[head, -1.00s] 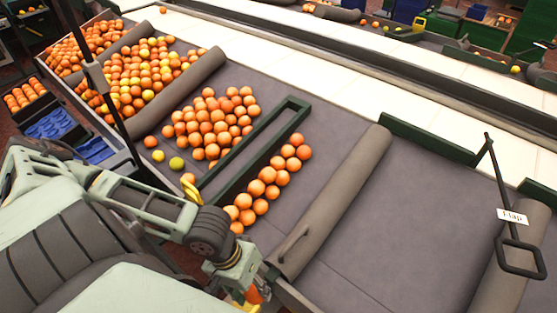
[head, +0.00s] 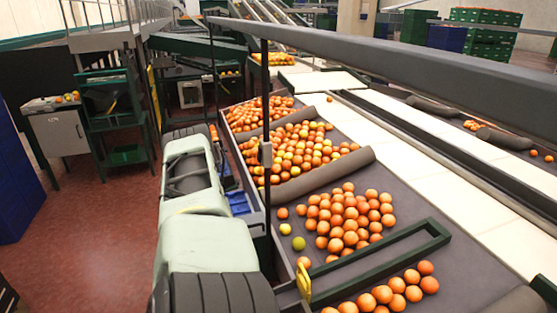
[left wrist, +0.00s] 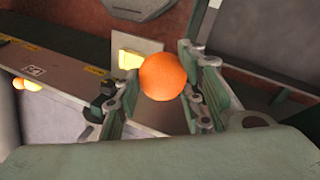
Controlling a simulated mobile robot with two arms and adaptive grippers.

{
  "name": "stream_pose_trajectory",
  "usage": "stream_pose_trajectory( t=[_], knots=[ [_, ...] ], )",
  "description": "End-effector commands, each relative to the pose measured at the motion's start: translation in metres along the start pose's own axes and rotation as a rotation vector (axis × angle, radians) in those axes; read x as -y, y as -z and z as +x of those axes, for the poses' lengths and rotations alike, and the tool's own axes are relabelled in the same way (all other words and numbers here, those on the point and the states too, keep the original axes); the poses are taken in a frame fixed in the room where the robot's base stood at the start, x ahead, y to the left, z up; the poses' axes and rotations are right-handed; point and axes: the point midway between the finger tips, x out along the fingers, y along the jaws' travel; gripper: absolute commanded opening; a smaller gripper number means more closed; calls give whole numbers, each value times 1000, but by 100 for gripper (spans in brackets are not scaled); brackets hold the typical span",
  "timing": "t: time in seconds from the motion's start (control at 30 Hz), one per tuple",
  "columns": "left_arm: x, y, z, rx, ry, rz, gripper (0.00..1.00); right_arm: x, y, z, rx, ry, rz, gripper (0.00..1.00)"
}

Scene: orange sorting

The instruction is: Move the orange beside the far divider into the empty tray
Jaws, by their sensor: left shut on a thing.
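In the left wrist view an orange (left wrist: 163,77) sits between the green pads of my left gripper (left wrist: 158,88), which is shut on it. The orange is held clear of the sorting table. In the head view my left arm shows at the lower left, but its gripper is out of the picture. Grey padded dividers (head: 318,173) cross the table between heaps of oranges. A blue tray (head: 238,203) shows partly beside the table's left edge, mostly hidden by my arm and a post; its inside cannot be judged. My right gripper is in neither view.
A dark post (head: 265,150) stands at the table's left edge, and a long grey beam crosses above. A green frame (head: 440,235) lies among loose oranges. Red floor (head: 100,230) on the left is open, with a green stand (head: 112,110) behind.

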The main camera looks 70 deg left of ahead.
Motion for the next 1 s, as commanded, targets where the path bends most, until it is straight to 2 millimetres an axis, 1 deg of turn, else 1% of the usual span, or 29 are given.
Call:
stream_pose_trajectory(
  t=[0.03,0.2,0.43,1.0],
  knots=[
    [14,-3,4,3,5,-2,9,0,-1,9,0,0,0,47],
    [47,-10,4,2,6,1,9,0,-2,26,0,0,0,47],
    [91,-21,1,2,4,-1,9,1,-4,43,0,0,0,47],
    [202,-45,6,1,3,-1,9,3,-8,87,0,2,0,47]
  ],
)
